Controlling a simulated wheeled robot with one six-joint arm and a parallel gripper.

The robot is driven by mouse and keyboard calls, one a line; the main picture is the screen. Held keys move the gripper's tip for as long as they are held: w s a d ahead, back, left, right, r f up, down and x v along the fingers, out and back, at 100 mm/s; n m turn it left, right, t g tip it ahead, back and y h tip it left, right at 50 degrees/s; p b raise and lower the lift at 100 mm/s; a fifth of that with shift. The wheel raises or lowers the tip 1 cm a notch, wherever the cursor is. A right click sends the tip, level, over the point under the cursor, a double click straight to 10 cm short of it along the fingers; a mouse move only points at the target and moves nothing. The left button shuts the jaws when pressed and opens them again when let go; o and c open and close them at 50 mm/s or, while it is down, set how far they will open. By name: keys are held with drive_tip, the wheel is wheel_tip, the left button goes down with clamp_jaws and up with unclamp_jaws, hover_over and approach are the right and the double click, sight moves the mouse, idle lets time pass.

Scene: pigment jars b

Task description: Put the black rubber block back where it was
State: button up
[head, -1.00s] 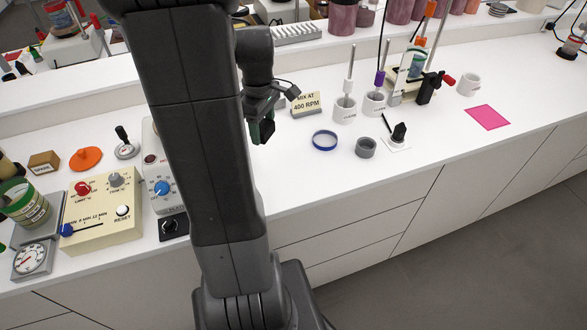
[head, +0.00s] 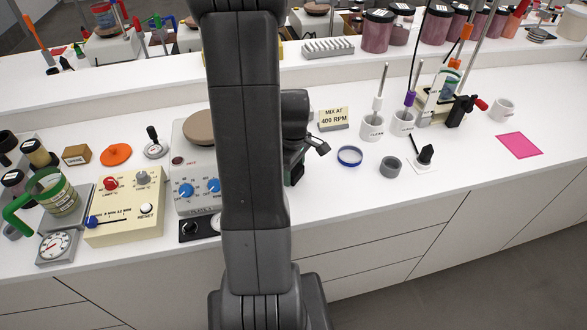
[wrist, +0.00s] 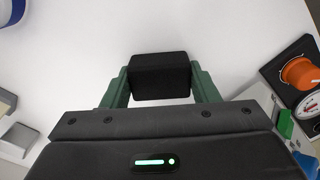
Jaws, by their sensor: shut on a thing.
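The black rubber block (wrist: 160,76) is between the green fingers of my gripper (wrist: 160,85) in the wrist view, with the white bench top beyond it. My gripper is shut on the block. In the head view my gripper (head: 294,167) is partly hidden behind my arm, left of the blue ring (head: 350,156) and right of the hotplate stirrer (head: 195,155). The block cannot be made out clearly there. I cannot tell whether the block touches the bench.
A "MIX AT 400 RPM" sign (head: 334,119) stands behind the blue ring. A grey ring (head: 391,167) and a black-handled item on a white square (head: 424,157) lie to the right. A pink sheet (head: 519,145) lies farther right. The front bench strip near the gripper looks clear.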

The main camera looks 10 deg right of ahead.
drive_tip(key=o, duration=0.5)
drive_tip(key=shift+f, duration=0.2)
drive_tip(key=o, duration=0.5)
drive_tip(key=shift+r, duration=0.1)
drive_tip(key=shift+c, duration=0.2)
wheel_tip(320, 180, up, 12)
drive_tip(key=shift+r, duration=0.15)
